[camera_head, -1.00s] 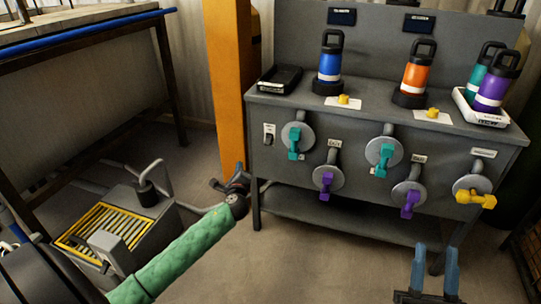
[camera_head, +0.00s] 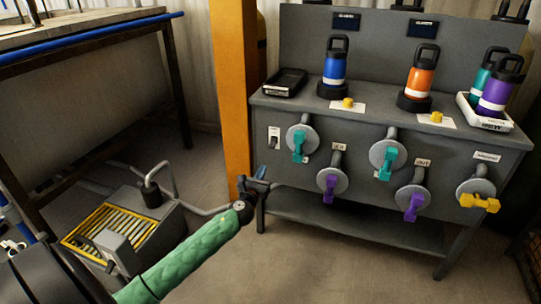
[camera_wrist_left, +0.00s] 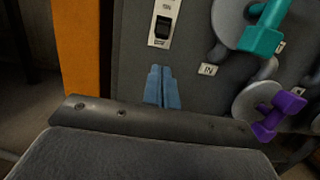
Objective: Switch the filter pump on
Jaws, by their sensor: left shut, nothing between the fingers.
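A small black rocker switch on a pale plate (camera_head: 273,137) sits at the left end of the grey bench's front panel. It also shows in the left wrist view (camera_wrist_left: 163,27), with small lettering above and below that I cannot read surely. I cannot tell which way the rocker is set. My left gripper (camera_head: 262,172) is below the switch, near the panel's left edge. In the left wrist view its blue fingertips (camera_wrist_left: 160,75) are together and empty, below the switch plate and apart from it. My right gripper is out of view.
Valves with teal (camera_head: 299,147), purple (camera_head: 329,188) and yellow (camera_head: 480,203) handles stick out right of the switch. An orange post (camera_head: 233,90) stands left of the bench. Bottles, including a blue one (camera_head: 334,67), stand on top. A grey box with a yellow grille (camera_head: 103,225) is lower left.

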